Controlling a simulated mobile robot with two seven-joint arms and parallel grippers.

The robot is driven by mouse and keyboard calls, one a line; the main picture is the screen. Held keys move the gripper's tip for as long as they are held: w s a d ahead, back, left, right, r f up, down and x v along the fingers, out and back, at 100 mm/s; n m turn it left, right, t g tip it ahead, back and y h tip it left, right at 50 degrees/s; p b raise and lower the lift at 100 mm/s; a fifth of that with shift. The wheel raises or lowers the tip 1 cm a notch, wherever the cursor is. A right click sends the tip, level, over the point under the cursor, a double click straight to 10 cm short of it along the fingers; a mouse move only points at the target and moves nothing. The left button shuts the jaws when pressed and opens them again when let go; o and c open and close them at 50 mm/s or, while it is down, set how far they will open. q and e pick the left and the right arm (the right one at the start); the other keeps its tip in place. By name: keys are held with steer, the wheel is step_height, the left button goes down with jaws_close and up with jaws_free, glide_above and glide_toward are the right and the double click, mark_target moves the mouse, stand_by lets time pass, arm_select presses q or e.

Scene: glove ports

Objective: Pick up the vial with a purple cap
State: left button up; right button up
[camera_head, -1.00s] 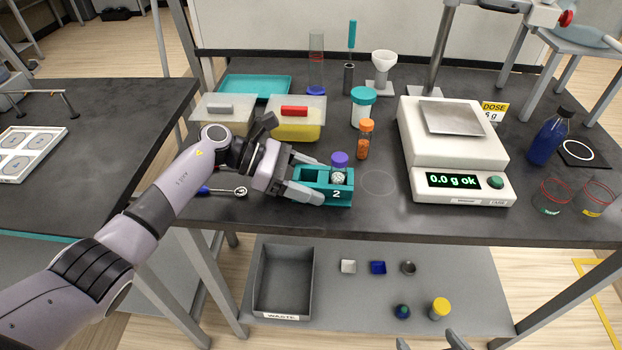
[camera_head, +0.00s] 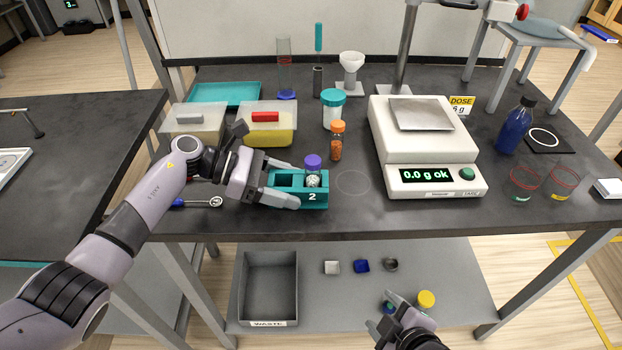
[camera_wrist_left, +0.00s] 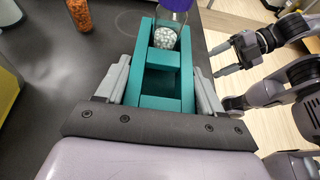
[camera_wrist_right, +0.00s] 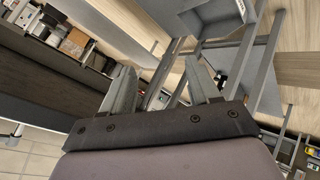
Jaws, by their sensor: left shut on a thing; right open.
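The vial with a purple cap (camera_head: 313,163) stands upright in the right-hand compartment of a teal rack (camera_head: 318,198) marked 2; white contents show below the cap. In the left wrist view the vial (camera_wrist_left: 167,38) is at the far end of the rack (camera_wrist_left: 156,82). My left gripper (camera_head: 284,184) is shut on the rack, one finger along each long side; the compartments nearer to it are empty. My right gripper (camera_head: 392,314) is open and empty, low in front of the table near the lower shelf. In the right wrist view its fingers (camera_wrist_right: 158,88) are apart.
The balance (camera_head: 420,150) reading 0.0 g stands right of the rack. An orange-capped vial (camera_head: 337,142), a teal-lidded jar (camera_head: 333,108) and lidded boxes (camera_head: 268,125) stand behind. The lower shelf (camera_head: 325,310) bears a waste bin (camera_head: 270,285) and small items. Table in front of the balance is clear.

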mark_target(311, 161)
steer(key=w+a+r+n+t, duration=0.1)
steer(key=w+a+r+n, duration=0.3)
steer(key=r+n, duration=0.45)
steer(key=w+a+r+n+t, duration=0.2)
steer(key=w+a+r+n, duration=0.15)
steer(key=r+n, duration=0.5)
steer(key=w+a+r+n+t, duration=0.1)
steer(key=w+a+r+n, duration=0.25)
steer(key=r+n, duration=0.5)
steer(key=x, duration=0.6)
steer(key=shift+s+a+f, duration=0.1)
steer(key=shift+a+f, duration=0.25)
steer(key=shift+f, duration=0.15)
steer(key=shift+x, duration=2.7)
steer(key=shift+f, duration=0.15)
steer(key=c, duration=1)
